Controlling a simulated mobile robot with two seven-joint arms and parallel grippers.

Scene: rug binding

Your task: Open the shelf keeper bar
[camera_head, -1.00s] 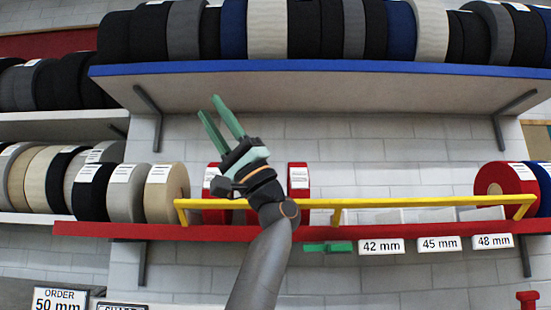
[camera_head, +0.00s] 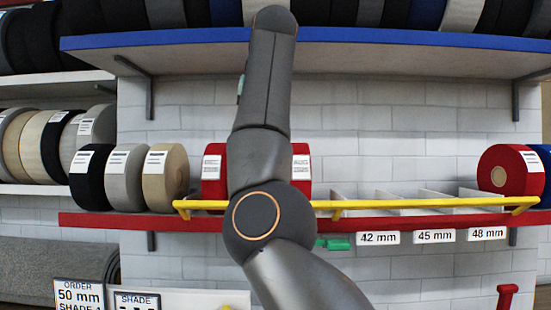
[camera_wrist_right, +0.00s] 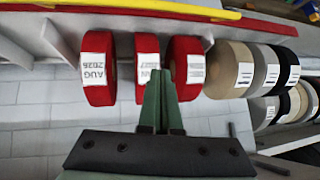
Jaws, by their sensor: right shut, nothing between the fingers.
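The yellow keeper bar (camera_head: 430,203) runs along the front of the red-edged shelf (camera_head: 400,224), on short yellow brackets. My arm hides part of it. A small green piece (camera_head: 333,243) sits at the shelf's front edge, below the bar. In the right wrist view, which is turned over, the yellow bar (camera_wrist_right: 130,8) crosses the top left. My right gripper (camera_wrist_right: 161,85) is shut and empty, its green fingertips in front of red rolls (camera_wrist_right: 140,68) with labels. I cannot tell whether they touch. In the head view its fingers are mostly hidden behind my arm. My left gripper is not in view.
A blue-edged shelf (camera_head: 400,38) with several rolls hangs above. Beige, grey and black rolls (camera_head: 165,178) stand left of the bar, and a red roll (camera_head: 510,172) stands at its right end. Empty dividers (camera_head: 410,195) lie behind the bar, above size labels.

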